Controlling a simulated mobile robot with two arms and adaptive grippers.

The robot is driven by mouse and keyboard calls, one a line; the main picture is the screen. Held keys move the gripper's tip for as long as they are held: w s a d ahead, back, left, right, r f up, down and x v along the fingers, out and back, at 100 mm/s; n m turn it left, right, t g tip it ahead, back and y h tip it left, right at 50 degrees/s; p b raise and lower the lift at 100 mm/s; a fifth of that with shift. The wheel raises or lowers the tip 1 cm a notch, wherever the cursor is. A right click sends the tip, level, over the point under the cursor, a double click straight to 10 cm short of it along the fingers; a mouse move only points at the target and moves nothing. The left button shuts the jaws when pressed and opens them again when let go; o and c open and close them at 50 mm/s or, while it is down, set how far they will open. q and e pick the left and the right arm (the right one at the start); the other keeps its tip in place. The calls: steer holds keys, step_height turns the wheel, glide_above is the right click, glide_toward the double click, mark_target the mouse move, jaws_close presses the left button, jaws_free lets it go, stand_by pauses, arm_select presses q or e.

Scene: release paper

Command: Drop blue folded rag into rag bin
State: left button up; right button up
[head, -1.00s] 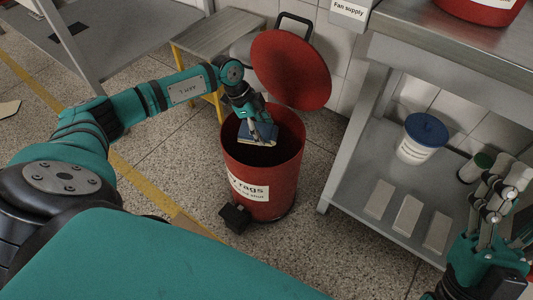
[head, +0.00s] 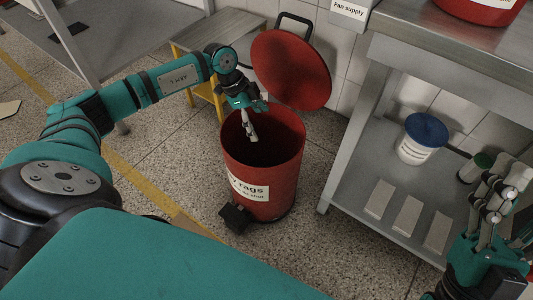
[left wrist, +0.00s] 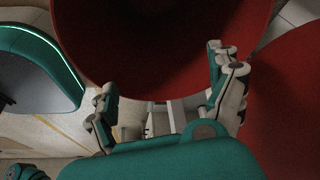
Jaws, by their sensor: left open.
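The red rag bin (head: 285,175) stands on the floor at the middle of the head view, its round lid (head: 290,70) tipped up behind it. My left gripper (head: 256,128) is above and partly within the bin's mouth, pointing down, its fingers apart and empty. In the left wrist view its spread fingers (left wrist: 165,85) show with nothing between them, and the bin's dark red inside (left wrist: 160,45) fills the top. The blue folded rag does not show in either current view; the bin's bottom is dark. My right gripper (head: 503,188) is at the right edge, its finger gap unclear.
A metal workbench (head: 440,55) is at right; its lower shelf (head: 365,170) holds a white tub with blue lid (head: 424,140), a green-lidded jar (head: 475,167) and pale blocks (head: 407,215). A small yellow-legged stand (head: 215,35) is behind the bin. Floor in front is clear.

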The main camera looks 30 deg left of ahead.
arm_select(q)
steer(key=v, duration=0.8)
steer(key=shift+r, duration=0.25)
